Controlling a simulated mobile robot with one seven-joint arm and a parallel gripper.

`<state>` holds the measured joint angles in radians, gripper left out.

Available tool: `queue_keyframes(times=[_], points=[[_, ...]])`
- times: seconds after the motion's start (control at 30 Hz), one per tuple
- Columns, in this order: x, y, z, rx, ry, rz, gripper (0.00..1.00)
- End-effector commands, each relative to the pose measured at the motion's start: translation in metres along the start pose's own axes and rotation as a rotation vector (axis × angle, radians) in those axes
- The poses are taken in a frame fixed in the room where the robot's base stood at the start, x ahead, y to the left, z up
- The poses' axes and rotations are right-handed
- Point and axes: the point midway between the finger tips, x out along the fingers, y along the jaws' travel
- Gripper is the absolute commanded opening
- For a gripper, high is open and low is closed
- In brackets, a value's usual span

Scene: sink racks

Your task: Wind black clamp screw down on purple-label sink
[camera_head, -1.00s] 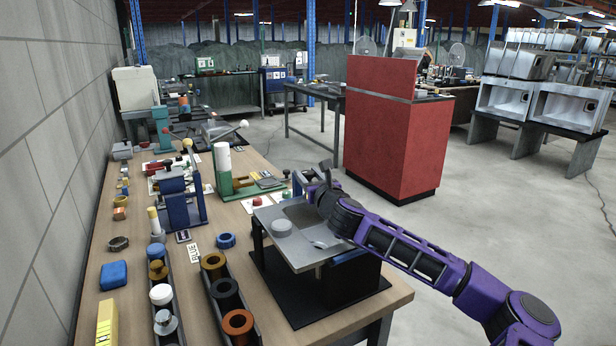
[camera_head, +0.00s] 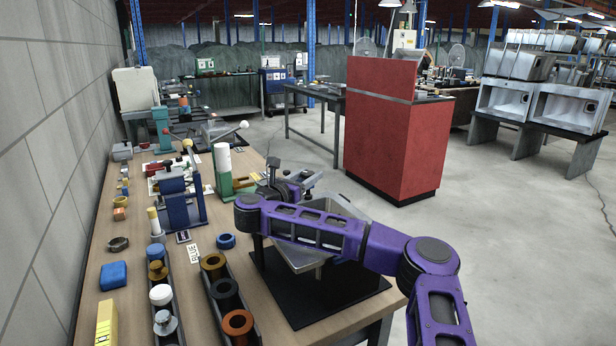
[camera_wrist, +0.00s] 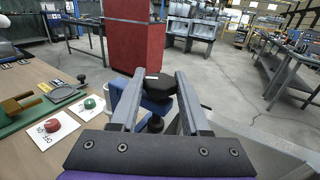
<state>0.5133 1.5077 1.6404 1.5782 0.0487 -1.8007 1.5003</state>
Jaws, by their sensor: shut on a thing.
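In the wrist view, my gripper (camera_wrist: 160,88) has its two grey fingers on either side of a black clamp knob (camera_wrist: 158,82) and is shut on it. A blue clamp body (camera_wrist: 157,106) shows beneath the knob between the fingers. In the head view, my gripper (camera_head: 303,180) is at the far edge of the grey metal sink (camera_head: 298,262), which sits on a black stand. My purple arm covers much of the sink. Part of the sink (camera_wrist: 258,150) shows at lower right in the wrist view. No purple label can be made out.
A green fixture (camera_wrist: 25,112) and cards with a red knob (camera_wrist: 52,125) and a green knob (camera_wrist: 90,103) lie to the left. A blue press (camera_head: 182,205) and racks of coloured rings (camera_head: 225,293) stand on the bench. A red cabinet (camera_head: 395,130) stands beyond.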

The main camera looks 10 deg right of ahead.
Motion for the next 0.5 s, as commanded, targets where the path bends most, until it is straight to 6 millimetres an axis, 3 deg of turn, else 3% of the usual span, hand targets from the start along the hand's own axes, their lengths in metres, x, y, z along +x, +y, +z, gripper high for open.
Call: queue_keyframes(times=[0.5], points=[[0.001, 0.0, 0.0045, 0.004, -0.006, -0.17, 0.0]])
